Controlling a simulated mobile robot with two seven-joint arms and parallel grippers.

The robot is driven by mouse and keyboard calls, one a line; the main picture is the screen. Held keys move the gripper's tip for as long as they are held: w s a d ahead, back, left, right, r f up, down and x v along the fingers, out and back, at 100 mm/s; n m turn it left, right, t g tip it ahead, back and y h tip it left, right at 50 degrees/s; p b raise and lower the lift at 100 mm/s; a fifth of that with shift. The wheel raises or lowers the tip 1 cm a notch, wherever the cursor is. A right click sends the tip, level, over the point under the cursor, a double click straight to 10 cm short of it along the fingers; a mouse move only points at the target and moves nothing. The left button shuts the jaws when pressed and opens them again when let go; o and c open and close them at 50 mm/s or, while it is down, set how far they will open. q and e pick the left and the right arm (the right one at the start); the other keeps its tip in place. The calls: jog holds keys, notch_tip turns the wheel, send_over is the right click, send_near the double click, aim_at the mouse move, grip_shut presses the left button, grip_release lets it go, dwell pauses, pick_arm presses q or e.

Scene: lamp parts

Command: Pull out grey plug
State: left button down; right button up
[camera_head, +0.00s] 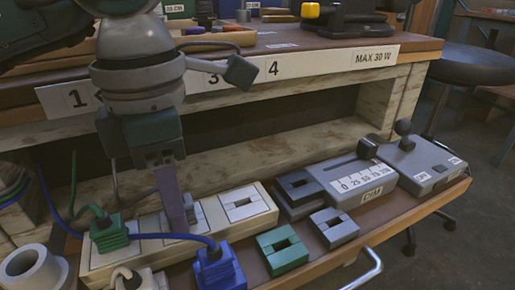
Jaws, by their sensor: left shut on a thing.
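A white socket strip (238,203) lies along the drawer-like lower shelf. My left gripper (183,218) comes down from above onto the middle of the strip. It is shut on a small grey piece (190,212), which looks like the grey plug. The fingers hide most of it, and I cannot tell whether it is still seated in the strip. A green plug (108,236) with a green cable sits at the strip's left part. My right gripper is not in view.
A blue plug (217,268) and a white plug (130,278) are in front of the strip. A green block (283,250), a grey block (335,228) and a dimmer box (355,180) lie to the right. The numbered bench edge (330,62) overhangs behind.

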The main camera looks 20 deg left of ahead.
pick_arm(q)
jog(key=shift+r+p, duration=0.55)
jog(key=shift+r, duration=0.2)
dwell(0.3)
jog(key=shift+r+p, duration=1.95)
jog(key=shift+r, duration=0.45)
